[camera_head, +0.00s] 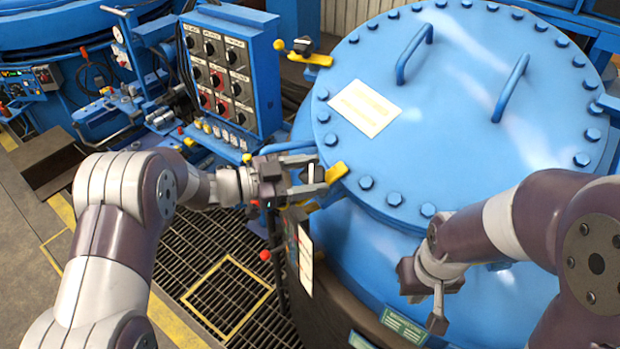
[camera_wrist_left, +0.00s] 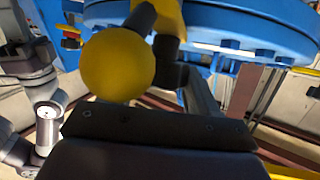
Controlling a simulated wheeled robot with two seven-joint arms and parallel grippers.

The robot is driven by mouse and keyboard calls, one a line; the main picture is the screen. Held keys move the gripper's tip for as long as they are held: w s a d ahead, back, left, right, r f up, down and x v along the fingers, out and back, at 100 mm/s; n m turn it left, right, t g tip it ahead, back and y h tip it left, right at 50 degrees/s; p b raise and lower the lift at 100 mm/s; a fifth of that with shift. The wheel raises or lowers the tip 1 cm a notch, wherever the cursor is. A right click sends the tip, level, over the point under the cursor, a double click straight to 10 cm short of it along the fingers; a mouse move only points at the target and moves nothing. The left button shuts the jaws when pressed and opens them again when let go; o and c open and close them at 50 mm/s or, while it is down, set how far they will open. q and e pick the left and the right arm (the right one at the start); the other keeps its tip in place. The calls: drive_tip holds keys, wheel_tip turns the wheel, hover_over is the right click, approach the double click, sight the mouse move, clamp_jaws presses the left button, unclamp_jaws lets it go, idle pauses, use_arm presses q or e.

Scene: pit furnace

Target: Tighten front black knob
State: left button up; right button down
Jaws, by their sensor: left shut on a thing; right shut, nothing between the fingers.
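My left gripper (camera_head: 312,175) is at the front-left rim of the round blue furnace lid (camera_head: 470,100). Its fingers are shut on the front black knob (camera_head: 314,173), which is mostly hidden between them. A yellow clamp piece (camera_head: 338,172) shows just beyond the fingertips. In the left wrist view a yellow ball (camera_wrist_left: 118,66) on a black bar stands close in front of the camera, beside a yellow bracket (camera_wrist_left: 171,20). My right gripper (camera_head: 437,318) is shut and empty, in front of the furnace's lower right side.
A second clamp with a black knob (camera_head: 302,46) and yellow ball sits at the lid's back left. A blue control panel (camera_head: 230,75) with several dials stands left of the lid. The lid has two handles (camera_head: 413,52) and rim bolts. Floor grating (camera_head: 225,285) lies below.

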use_arm(q)
drive_tip(key=m+g+y, duration=0.1)
drive_tip(key=m+g, duration=0.5)
drive_tip(key=g, duration=0.1)
drive_tip(key=shift+w, duration=0.15)
drive_tip(key=shift+c, duration=0.2)
drive_tip(key=m+g+y, duration=0.2)
drive_tip(key=m+g, duration=0.2)
drive_tip(key=shift+w+m+y, duration=0.1)
drive_tip(key=shift+m+y, duration=0.2)
drive_tip(key=shift+y, duration=0.1)
drive_tip(key=shift+g, duration=0.3)
idle(0.4)
drive_tip(key=o, duration=0.8)
drive_tip(key=shift+o, duration=1)
drive_tip(key=shift+d+r, duration=0.1)
